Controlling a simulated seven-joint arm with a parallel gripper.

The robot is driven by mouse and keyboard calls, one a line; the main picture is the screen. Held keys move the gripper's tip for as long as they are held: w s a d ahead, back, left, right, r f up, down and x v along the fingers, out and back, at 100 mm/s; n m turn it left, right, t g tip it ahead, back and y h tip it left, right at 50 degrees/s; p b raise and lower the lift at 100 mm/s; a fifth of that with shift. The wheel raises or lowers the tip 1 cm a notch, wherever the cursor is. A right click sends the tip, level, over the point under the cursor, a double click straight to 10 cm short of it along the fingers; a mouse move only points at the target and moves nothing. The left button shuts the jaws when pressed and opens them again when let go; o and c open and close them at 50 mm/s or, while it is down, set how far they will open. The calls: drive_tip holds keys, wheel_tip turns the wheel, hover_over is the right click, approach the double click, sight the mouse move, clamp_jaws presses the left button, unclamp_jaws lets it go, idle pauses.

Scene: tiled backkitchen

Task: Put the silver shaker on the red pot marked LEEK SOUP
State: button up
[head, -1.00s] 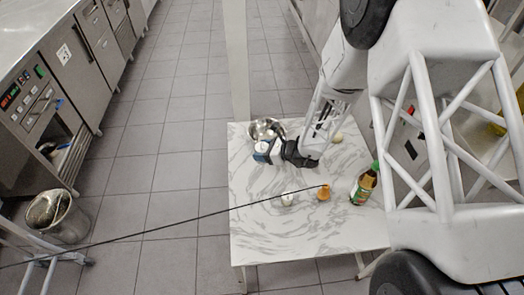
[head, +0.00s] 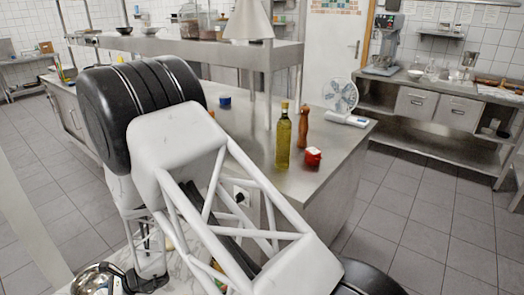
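A small red pot (head: 313,157) with a whitish top stands on the steel counter, near its front right part. Any lettering on it is too small to read. My gripper (head: 138,284) is low at the left bottom edge, over the marble table and beside a metal bowl, far from the red pot. Its dark fingers are partly cut off by the frame edge, so I cannot tell whether they are open or hold anything. I cannot make out the silver shaker now; my arm hides much of the marble table.
An oil bottle (head: 283,136) and a wooden mill (head: 303,127) stand close to the red pot. A fan (head: 341,97) and a blue container (head: 225,100) are also on the steel counter (head: 345,137). The metal bowl (head: 90,281) sits at the bottom left.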

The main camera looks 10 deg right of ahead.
drive_tip(key=w+d+r+m+t, duration=0.2)
drive_tip(key=w+d+r, duration=0.3)
drive_tip(key=w+d, duration=0.5)
drive_tip(key=w+d+r+m+t, duration=0.25)
drive_tip(key=w+d+r, duration=0.25)
drive_tip(key=w+d, duration=0.45)
drive_tip(key=w+d+r+m+t, duration=0.25)
drive_tip(key=w+d+r, duration=0.35)
drive_tip(key=d, duration=0.6)
drive_tip(key=w+d+r+m+t+h, duration=0.1)
drive_tip(key=d+r, duration=0.4)
drive_tip(key=d, duration=0.9)
drive_tip(key=w+d+r+m+t+h, duration=0.1)
drive_tip(key=d+r, duration=0.4)
drive_tip(key=d, duration=1)
drive_tip(key=w+d+r+m+t+h, duration=0.2)
drive_tip(key=w+d+r+m+t, duration=0.1)
drive_tip(key=d, duration=1.1)
wheel_tip(320, 180, up, 3)
drive_tip(key=shift+d+f+m+t, duration=0.15)
drive_tip(key=shift+m+t, duration=0.35)
drive_tip(key=shift+t, duration=0.4)
drive_tip(key=shift+w, duration=0.1)
